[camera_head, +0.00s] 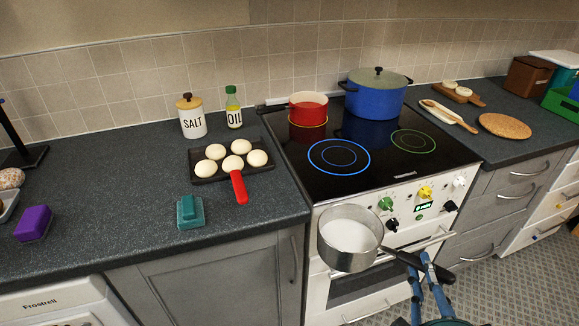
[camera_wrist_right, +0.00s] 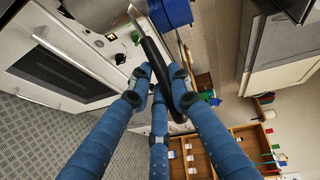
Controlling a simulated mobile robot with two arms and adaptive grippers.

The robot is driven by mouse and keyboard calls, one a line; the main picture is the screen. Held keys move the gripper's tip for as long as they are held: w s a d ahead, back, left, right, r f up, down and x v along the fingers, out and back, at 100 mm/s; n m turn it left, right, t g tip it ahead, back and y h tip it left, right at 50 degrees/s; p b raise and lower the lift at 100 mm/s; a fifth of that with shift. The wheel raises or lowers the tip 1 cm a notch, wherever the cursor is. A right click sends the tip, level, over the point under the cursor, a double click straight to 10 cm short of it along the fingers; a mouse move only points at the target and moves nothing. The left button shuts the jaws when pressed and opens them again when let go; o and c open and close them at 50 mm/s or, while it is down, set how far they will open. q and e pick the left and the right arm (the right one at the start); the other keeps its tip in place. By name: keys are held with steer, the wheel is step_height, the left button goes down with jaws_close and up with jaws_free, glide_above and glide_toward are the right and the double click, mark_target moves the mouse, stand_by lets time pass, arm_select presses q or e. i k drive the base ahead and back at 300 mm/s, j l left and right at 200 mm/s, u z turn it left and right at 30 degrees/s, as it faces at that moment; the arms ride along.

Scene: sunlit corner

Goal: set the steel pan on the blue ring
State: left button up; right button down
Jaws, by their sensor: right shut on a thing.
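The steel pan (camera_head: 349,240) is held upright in front of the stove, off its top, in the head view. Its inside looks pale and its black handle points to the lower right. My right gripper (camera_head: 424,262) is shut on that handle; in the right wrist view the blue fingers (camera_wrist_right: 158,78) close around the black handle (camera_wrist_right: 152,58). The blue ring (camera_head: 339,157) is a bare marking on the front left of the black glass cooktop, with nothing on it. My left gripper is not in view.
On the cooktop, a red pot (camera_head: 308,108) stands behind the blue ring and a blue lidded pot (camera_head: 376,95) at the back. The green ring (camera_head: 413,142) is bare.

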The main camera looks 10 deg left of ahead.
mark_target(351, 169)
steer(key=k+j, duration=0.15)
steer(key=j, duration=0.2)
steer(key=k+j+u, duration=0.1)
steer(key=j, duration=0.2)
steer(key=k+j, duration=0.15)
steer(key=j, duration=0.2)
steer(key=k+j, duration=0.15)
steer(key=j, duration=0.2)
steer(key=l+u, duration=0.05)
